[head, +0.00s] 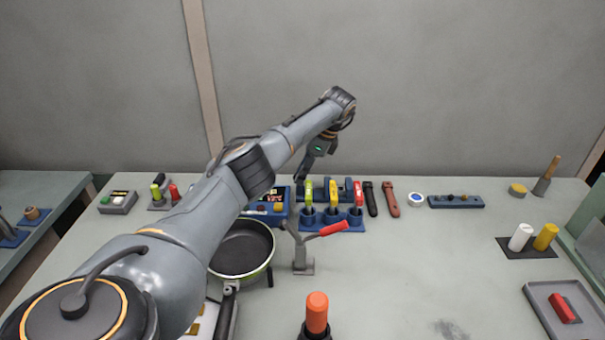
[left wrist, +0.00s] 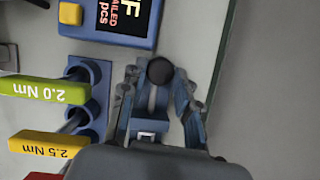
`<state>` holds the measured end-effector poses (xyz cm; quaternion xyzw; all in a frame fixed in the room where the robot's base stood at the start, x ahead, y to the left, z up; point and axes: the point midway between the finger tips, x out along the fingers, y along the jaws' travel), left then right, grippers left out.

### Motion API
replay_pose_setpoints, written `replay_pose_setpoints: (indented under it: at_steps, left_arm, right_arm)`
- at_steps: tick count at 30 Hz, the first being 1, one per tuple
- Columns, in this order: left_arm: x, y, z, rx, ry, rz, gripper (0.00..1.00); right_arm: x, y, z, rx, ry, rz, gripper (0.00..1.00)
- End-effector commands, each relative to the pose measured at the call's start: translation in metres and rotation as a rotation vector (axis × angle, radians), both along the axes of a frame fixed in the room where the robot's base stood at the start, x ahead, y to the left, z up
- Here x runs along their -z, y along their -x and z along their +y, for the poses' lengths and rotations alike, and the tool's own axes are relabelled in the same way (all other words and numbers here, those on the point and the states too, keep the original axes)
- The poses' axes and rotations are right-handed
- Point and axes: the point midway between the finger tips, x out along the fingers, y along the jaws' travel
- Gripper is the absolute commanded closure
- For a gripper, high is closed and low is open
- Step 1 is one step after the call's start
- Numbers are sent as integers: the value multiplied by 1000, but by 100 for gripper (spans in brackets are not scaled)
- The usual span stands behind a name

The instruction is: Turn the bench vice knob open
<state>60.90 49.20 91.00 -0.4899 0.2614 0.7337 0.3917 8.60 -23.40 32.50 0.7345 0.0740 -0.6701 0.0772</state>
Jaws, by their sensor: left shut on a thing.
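The bench vice (left wrist: 150,107) is a small blue block with a pale square mark, seen in the left wrist view behind the driver rack. Its knob (left wrist: 160,70) is round and black. My left gripper (left wrist: 157,78) has its two fingers on either side of the knob and is shut on it. In the head view my left gripper (head: 300,177) reaches down at the back of the bench, by the green driver. The vice is mostly hidden there by the drivers and my gripper. My right gripper is not in view.
Torque drivers stand close in front: green (head: 308,192), yellow (head: 333,193) and red (head: 358,194), in a blue rack (head: 332,220). A blue counter box (left wrist: 110,20) is next to the vice. A pan (head: 242,250) and a red-handled clamp (head: 302,255) stand nearer.

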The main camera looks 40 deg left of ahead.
Motion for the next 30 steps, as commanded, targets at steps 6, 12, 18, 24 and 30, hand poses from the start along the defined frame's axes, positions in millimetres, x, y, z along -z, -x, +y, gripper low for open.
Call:
replay_pose_setpoints:
  at_steps: [6,12,18,24,30]
  left_arm:
    - [0,-2,1,-116,-1,-3,100]
    - [0,-2,1,-175,0,-4,100]
    - [0,-2,2,-198,-1,-4,100]
    - [-1,-2,2,-200,-1,-4,100]
    - [-1,-2,2,-199,-1,-3,67]
  right_arm:
    - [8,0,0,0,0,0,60]
    - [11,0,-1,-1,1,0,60]
    - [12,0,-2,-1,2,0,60]
    - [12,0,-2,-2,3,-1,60]
    - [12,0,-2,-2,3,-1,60]
